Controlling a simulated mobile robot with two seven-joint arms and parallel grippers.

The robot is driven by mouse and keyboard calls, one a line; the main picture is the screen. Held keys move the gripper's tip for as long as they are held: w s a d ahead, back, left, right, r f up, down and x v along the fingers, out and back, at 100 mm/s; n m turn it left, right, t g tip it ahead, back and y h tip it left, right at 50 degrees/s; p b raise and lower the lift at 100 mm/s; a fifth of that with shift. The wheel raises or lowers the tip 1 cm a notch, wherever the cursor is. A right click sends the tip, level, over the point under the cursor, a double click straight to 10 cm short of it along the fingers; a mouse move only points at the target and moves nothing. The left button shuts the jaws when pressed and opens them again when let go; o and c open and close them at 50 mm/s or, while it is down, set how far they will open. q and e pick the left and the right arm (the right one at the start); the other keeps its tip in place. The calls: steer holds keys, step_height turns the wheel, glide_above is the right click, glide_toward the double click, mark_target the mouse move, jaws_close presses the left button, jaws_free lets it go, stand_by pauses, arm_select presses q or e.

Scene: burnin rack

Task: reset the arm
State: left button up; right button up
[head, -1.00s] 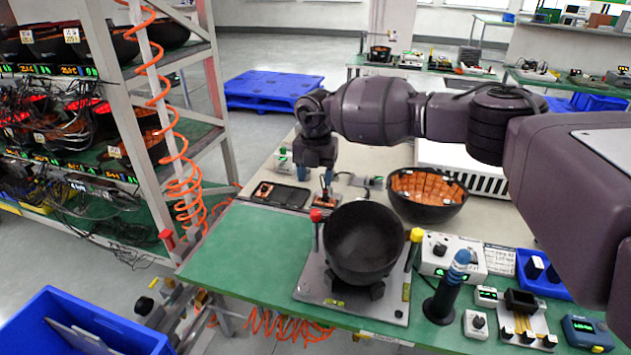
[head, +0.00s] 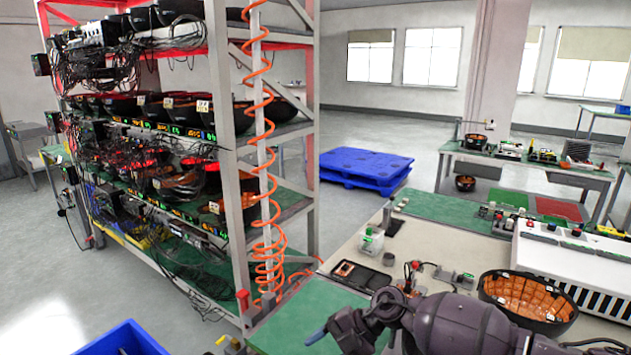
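My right arm (head: 455,325) comes in along the bottom edge, low over the front of the workbench (head: 405,245). My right gripper (head: 318,337) is at the end of this arm, over the green mat near the bench's left end. It points left, and a blue fingertip shows. I see nothing held at the fingertip, but the gap between the fingers is hidden. My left gripper is not in view.
A tall rack (head: 233,150) with bowls and cables stands left, an orange coiled hose (head: 262,180) at its corner. A bowl with orange cells (head: 527,297), a black tray (head: 361,276) and a white unit (head: 570,260) sit on the bench. A blue bin (head: 122,340) is bottom left.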

steer(key=s+a+r+m+t+y, duration=0.1)
steer(key=s+a+m+t+y, duration=0.2)
steer(key=s+m+t+y, duration=0.3)
steer(key=s+d+f+m+t+h, duration=0.25)
steer(key=d+m+t+h, duration=0.3)
steer(key=d+m, duration=0.3)
steer(key=s+d+f+m+t+h, duration=0.1)
steer(key=d+f+m+t+h, duration=0.3)
steer(key=d+m+t, duration=0.4)
steer(key=s+d+f+m+g+h, duration=0.5)
steer(key=s+d+f+m+h, duration=0.2)
steer(key=s+d, duration=0.5)
steer(key=shift+s+d+f+g+h, duration=0.2)
steer(key=shift+s+f+g+h, duration=0.15)
steer(key=shift+s+f, duration=0.7)
steer(key=shift+s+r+m, duration=0.1)
steer(key=shift+m, duration=0.25)
